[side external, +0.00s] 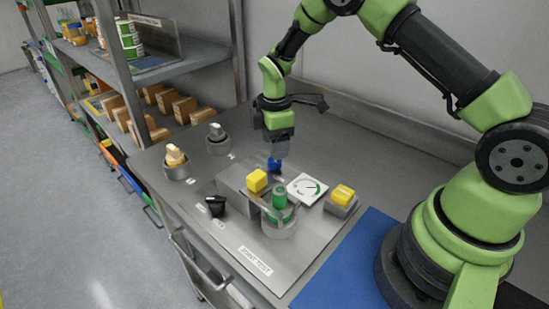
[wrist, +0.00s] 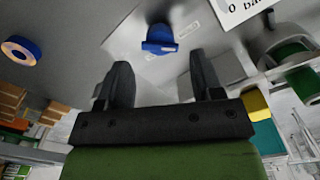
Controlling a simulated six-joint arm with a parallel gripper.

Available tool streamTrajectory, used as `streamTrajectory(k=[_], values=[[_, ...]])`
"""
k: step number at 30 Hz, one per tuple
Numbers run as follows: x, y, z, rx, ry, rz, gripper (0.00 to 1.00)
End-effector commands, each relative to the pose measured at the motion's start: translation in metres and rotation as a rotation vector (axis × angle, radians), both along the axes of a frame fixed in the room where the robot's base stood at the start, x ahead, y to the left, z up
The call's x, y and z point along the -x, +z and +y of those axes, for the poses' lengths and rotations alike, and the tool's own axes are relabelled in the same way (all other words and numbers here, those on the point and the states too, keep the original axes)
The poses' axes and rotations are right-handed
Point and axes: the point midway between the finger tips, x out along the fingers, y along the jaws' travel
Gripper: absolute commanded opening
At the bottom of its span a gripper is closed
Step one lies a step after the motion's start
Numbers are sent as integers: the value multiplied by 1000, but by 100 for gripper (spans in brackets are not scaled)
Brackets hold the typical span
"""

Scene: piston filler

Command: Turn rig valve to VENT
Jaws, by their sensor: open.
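A blue valve handle (side external: 274,163) stands on the steel rig behind the grey block, and it also shows in the wrist view (wrist: 159,39) beyond my fingertips. Small white labels lie on the plate around it, too blurred to read. A black handle (side external: 215,205) sits at the rig's front left, with small labels beside it. I cannot tell from the labels which handle is the rig valve. My gripper (wrist: 161,72) is open and empty, with the blue handle ahead of the gap between its fingers. In the side view my gripper (side external: 277,148) hangs just above the blue handle, apparently not touching it.
A white gauge (side external: 307,188), a green cylinder (side external: 279,198) in a clear cup, and yellow blocks (side external: 256,181) (side external: 342,194) stand close by. Two grey holders (side external: 217,142) (side external: 177,168) stand at left. A blue mat (side external: 345,262) lies at right. The back bench is clear.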

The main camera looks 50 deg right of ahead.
Motion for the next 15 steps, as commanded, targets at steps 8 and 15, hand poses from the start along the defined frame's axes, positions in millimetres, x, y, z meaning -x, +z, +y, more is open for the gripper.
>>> streamTrajectory(k=[8,15], values=[[0,-42,0,0,-1,0,60],[0,-49,0,0,-2,-2,60]])
